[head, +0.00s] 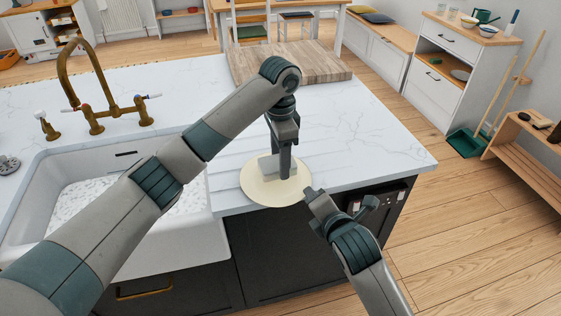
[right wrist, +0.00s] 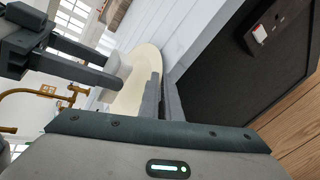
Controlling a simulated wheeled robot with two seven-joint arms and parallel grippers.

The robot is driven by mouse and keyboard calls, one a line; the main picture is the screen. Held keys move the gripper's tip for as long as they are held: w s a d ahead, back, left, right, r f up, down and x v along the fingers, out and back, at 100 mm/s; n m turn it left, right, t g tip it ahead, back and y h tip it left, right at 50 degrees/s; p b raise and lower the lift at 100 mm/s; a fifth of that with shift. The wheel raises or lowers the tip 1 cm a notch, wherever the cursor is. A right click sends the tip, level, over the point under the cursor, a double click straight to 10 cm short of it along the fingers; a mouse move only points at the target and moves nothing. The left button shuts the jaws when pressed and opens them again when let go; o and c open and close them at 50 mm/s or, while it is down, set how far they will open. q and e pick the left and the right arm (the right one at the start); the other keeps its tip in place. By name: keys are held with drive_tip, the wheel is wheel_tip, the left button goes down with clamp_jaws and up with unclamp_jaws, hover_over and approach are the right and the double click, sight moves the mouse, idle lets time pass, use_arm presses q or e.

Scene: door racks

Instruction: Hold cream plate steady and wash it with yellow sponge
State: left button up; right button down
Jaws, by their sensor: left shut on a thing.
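The cream plate (head: 258,191) lies flat at the front edge of the white counter, partly past it. My left gripper (head: 281,165) points down over the plate and is shut on a pale block, seemingly the sponge (head: 268,166), which looks whitish rather than yellow here. The block is at the plate's surface; it also shows in the right wrist view (right wrist: 118,77) against the plate (right wrist: 136,90). My right gripper (head: 312,194) is at the plate's right rim. Its fingers (right wrist: 163,95) are close together; whether the rim is between them is unclear.
A white sink (head: 150,240) with a brass tap (head: 95,110) is at the left. A wooden board (head: 325,66) lies at the counter's back. The counter right of the plate is clear (head: 375,140). A dark panel with sockets (head: 385,197) is below the edge.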

drive_tip(key=shift+f, duration=0.2)
drive_tip(key=c, duration=1.9)
unclamp_jaws()
use_arm(q)
drive_tip(key=shift+w+f, duration=0.1)
drive_tip(key=shift+w, duration=0.05)
use_arm(e)
drive_tip(key=shift+w+a, duration=0.1)
drive_tip(key=shift+r, duration=0.15)
drive_tip(key=v, duration=1.2)
drive_tip(key=shift+f, duration=0.2)
